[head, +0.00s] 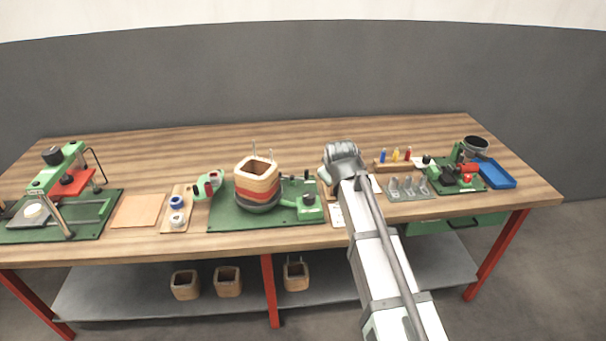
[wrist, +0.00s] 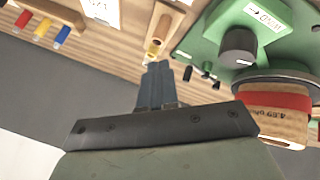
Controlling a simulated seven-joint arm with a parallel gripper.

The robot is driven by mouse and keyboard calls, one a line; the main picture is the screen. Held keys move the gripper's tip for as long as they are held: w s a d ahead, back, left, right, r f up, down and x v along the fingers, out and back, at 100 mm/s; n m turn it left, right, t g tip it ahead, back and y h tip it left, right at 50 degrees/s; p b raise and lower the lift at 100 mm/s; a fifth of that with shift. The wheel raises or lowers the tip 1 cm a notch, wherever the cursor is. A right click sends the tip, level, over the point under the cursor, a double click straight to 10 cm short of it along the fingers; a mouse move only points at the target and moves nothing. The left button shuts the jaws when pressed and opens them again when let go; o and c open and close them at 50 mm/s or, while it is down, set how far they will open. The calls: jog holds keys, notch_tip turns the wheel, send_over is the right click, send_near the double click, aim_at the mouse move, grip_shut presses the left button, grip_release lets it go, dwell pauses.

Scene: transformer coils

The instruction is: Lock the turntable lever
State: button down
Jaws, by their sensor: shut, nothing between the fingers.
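The turntable (head: 262,208) is a dark round disc on a green base plate (head: 225,218), carrying a wooden coil form with a red band (head: 256,186). In the wrist view, the turntable's dark rim (wrist: 285,77) is at the right. A green block (wrist: 212,28) with a large black knob (wrist: 238,46) and an arrow label stands beside it. Small black-tipped parts (wrist: 205,71) stick out near it; I cannot tell which is the lever. My gripper (wrist: 157,68) is shut and empty, left of these parts and apart from them. In the head view my arm hides its fingers.
A wooden holder (head: 393,166) with blue, yellow and red pieces is right of my arm. A wooden handle with a yellowish tip (wrist: 153,47) lies close beyond my fingertips in the wrist view. A blue tray (head: 497,174) is at the right. The table's back strip is clear.

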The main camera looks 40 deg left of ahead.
jog(key=s+a+r+n, duration=0.1)
jog(key=s+a+r, duration=0.2)
jog(key=s+a, duration=0.4)
jog(key=shift+s+a+r+g, duration=0.2)
jog(key=shift+s+a+g, duration=0.15)
jog(key=shift+s, duration=0.65)
jog(key=x, duration=1)
jog(key=shift+w+a, duration=0.15)
jog(key=shift+w, duration=1.95)
jog(key=shift+w+n, duration=0.1)
jog(key=shift+n, duration=0.2)
